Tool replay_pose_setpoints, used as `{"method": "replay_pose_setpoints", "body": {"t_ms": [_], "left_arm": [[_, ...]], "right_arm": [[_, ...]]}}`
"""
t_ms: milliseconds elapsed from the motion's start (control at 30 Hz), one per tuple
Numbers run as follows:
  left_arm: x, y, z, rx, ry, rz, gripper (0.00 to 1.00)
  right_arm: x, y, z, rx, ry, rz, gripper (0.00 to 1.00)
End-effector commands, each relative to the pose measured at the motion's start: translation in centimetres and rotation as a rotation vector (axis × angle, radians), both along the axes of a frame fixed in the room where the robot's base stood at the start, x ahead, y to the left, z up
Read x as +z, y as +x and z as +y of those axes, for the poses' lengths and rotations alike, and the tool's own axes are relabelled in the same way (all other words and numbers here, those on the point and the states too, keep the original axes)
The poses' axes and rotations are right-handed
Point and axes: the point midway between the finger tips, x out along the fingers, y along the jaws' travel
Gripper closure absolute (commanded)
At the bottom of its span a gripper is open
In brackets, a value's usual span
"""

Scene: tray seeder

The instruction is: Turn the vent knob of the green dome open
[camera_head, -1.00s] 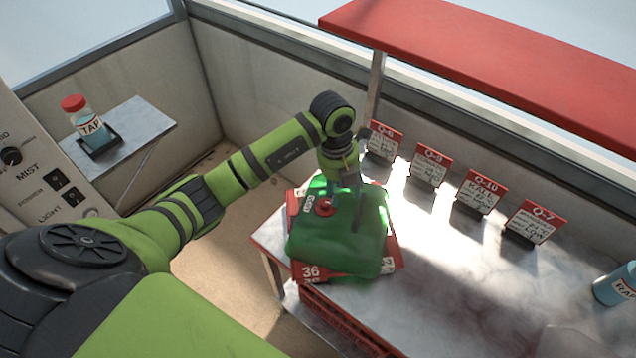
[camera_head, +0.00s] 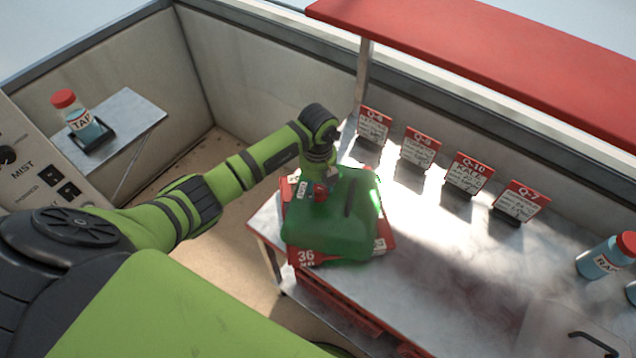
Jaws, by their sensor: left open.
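The green dome (camera_head: 330,232) sits on a red tray (camera_head: 304,258) marked 36, at the left end of the metal bench. Its red vent knob (camera_head: 320,192) is on the upper left of the dome's top, beside a small white label. My left gripper (camera_head: 325,186) comes down from above at the knob, with its fingers open. The fingers are small and partly hidden, so I cannot tell whether they touch the knob. My right gripper is not in view.
Several red-topped cards, such as Q-10 (camera_head: 467,174), stand along the back of the bench (camera_head: 430,270). A red shelf (camera_head: 500,60) overhangs it. A RAIN bottle (camera_head: 606,256) stands at the right. A TAP bottle (camera_head: 78,115) is on a side shelf (camera_head: 140,115).

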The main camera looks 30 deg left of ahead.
Motion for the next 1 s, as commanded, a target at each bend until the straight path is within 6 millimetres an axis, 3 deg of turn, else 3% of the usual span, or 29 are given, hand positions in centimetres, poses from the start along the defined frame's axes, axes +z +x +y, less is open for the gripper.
{"method": "replay_pose_setpoints", "body": {"t_ms": [67,167,200,667,1000], "left_arm": [[0.0,0.0,0.0,0.0,0.0,0.0,0.54],[0.0,0.0,0.0,0.0,-0.001,0.0,0.94],[0.0,0.0,0.0,0.0,-0.001,0.0,1.0],[0.0,0.1,0.0,-0.046,0.001,-0.002,1.0],[-0.3,0.1,0.1,-0.281,0.002,-0.001,1.0]], "right_arm": [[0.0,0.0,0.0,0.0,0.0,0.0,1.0],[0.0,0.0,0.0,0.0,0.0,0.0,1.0],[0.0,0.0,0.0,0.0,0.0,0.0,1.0],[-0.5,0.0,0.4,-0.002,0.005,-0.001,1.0],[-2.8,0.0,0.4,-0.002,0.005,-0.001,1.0]]}}
